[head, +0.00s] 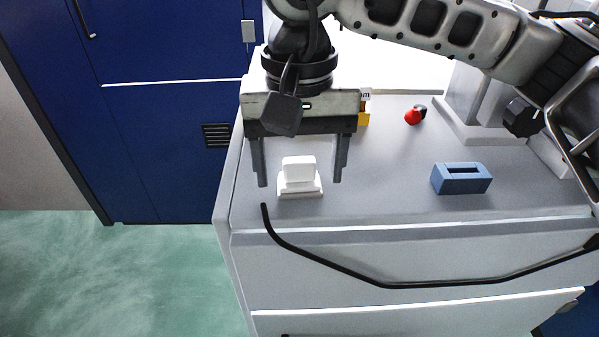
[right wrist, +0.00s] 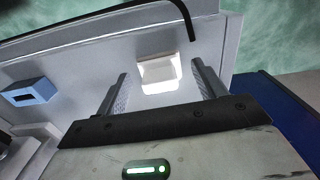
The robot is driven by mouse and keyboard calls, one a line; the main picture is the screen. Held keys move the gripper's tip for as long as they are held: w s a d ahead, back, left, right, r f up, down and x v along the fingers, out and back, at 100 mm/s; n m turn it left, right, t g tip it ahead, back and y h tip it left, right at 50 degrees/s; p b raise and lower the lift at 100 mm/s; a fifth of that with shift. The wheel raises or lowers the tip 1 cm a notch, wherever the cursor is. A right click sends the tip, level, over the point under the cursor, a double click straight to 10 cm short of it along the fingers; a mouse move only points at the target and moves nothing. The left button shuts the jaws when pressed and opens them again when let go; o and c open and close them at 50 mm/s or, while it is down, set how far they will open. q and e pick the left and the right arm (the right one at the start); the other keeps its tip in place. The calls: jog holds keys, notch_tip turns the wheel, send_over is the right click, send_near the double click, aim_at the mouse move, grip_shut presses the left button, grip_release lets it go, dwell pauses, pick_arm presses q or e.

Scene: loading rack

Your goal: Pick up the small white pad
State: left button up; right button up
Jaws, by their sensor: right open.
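The small white pad (head: 299,169) stands on a white base (head: 300,188) near the left front corner of the grey cabinet top. The pad also shows in the right wrist view (right wrist: 158,72), between and beyond the fingers. My right gripper (head: 301,183) points down over the pad, its fingers apart on either side of it. It is open and empty, and I see no contact with the pad. It also shows in the right wrist view (right wrist: 160,76). My left gripper is not in view.
A blue slotted block (head: 461,179) lies to the right on the cabinet top (head: 380,185). A red object (head: 412,117) and a yellow item (head: 363,117) are farther back. A black rail (head: 400,285) runs along the front edge. The top between pad and blue block is clear.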

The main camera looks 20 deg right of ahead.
jog(key=c, duration=1.1)
jog(key=shift+r, duration=0.15)
jog(key=shift+r, duration=0.25)
notch_tip(320, 180, up, 2)
jog(key=shift+r+b, duration=0.1)
jog(key=shift+b, duration=0.45)
jog(key=s+d+r, duration=0.1)
jog(key=s+r, duration=0.2)
jog(key=s, duration=0.1)
jog(key=s+d+r, duration=0.2)
jog(key=s+r, duration=0.1)
jog(key=s, duration=0.1)
jog(key=s+d+r, duration=0.2)
jog(key=s+r, duration=0.2)
jog(key=s, duration=0.1)
